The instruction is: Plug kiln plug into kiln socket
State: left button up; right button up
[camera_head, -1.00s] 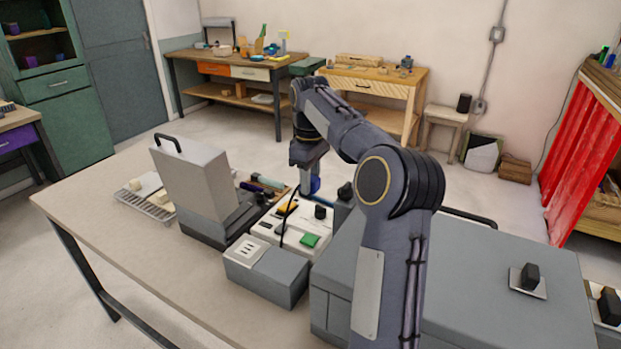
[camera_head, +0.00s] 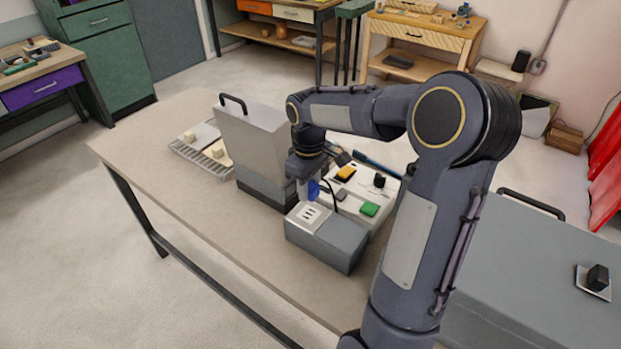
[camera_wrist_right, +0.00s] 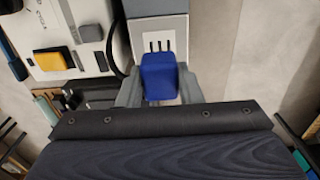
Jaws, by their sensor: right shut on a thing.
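The kiln plug (camera_wrist_right: 160,80) is a blue block held between the fingers of my right gripper (camera_wrist_right: 160,92) in the right wrist view. The kiln socket (camera_head: 309,214) is a light plate with several dark slots on top of a grey box. In the right wrist view the socket slots (camera_wrist_right: 159,45) lie just beyond the plug. A dark cable runs beside the plug. I cannot tell whether plug and socket touch. My left gripper is out of view.
A white control panel (camera_head: 340,204) with yellow and green parts stands behind the socket box (camera_head: 327,246). A grey unit with a handle (camera_head: 252,140) stands to the left. A large grey box (camera_head: 500,265) is at the right. The table's front left (camera_head: 170,170) is clear.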

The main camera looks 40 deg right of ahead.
aim_at(309, 214)
notch_tip(309, 214, down, 6)
jog(key=b, duration=0.4)
jog(key=shift+r+b, duration=0.15)
jog(key=shift+b, duration=0.2)
dwell(2.1)
jog(key=shift+f, duration=0.7)
jog(key=o, duration=1)
jog(key=shift+r, duration=0.1)
jog(key=shift+r, duration=0.1)
notch_tip(309, 214, up, 8)
jog(key=shift+f+b, duration=0.2)
jog(key=shift+b, duration=0.1)
